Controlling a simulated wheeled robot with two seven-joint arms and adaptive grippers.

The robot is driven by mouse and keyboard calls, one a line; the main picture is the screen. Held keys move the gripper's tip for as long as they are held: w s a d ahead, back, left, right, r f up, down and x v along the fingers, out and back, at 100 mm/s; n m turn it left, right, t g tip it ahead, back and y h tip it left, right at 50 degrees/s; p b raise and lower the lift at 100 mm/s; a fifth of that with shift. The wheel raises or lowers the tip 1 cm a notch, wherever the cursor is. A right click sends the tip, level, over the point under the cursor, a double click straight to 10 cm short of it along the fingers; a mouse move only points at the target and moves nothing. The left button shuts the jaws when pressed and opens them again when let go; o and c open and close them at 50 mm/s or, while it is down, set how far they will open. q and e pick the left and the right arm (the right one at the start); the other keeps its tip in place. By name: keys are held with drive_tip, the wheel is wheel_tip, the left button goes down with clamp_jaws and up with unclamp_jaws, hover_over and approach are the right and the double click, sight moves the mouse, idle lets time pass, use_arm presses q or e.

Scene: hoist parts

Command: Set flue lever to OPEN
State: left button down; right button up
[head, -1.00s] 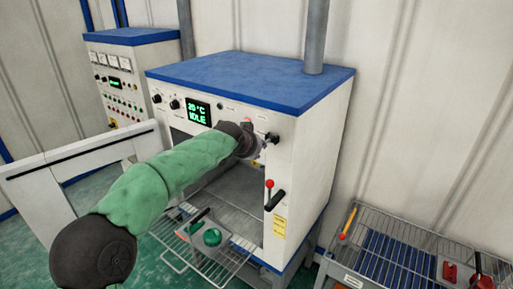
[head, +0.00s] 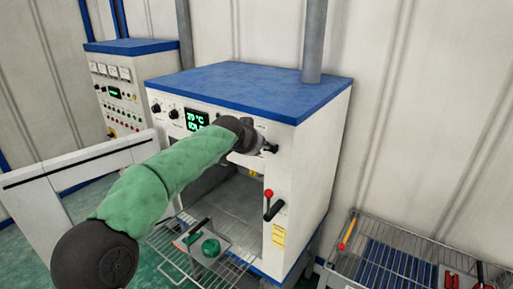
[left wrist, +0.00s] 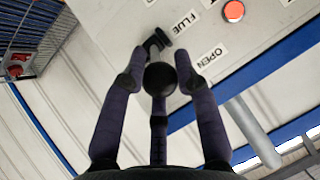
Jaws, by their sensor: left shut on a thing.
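The oven (head: 310,165) has a white front panel and a blue top. The flue lever is black: its hub (left wrist: 155,41) sits on the panel beside the FLUE label (left wrist: 186,22), and its ball knob (left wrist: 160,78) is between my left fingers. The OPEN label (left wrist: 210,57) is to the right of the knob in the left wrist view. My left gripper (head: 258,140) is at the panel's upper right in the head view. My left gripper (left wrist: 160,85) is shut on the lever. The lever's exact angle against its labels cannot be told. My right gripper is out of view.
A red-knobbed handle (head: 268,195) is on the oven's right front. The oven's chamber is open, with a wire rack (head: 215,270) jutting out below my arm. A wire-topped table (head: 400,265) stands at the right, and a control cabinet (head: 115,80) at the back left.

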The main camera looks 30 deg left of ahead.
use_arm(q)
drive_tip(key=shift+r, duration=0.3)
drive_tip(key=c, duration=1)
unclamp_jaws()
drive_tip(key=shift+w, duration=0.1)
drive_tip(key=shift+o, duration=0.4)
drive_tip(key=shift+f, duration=0.25)
drive_tip(key=v, duration=1.2)
drive_tip(key=shift+w+a, duration=0.1)
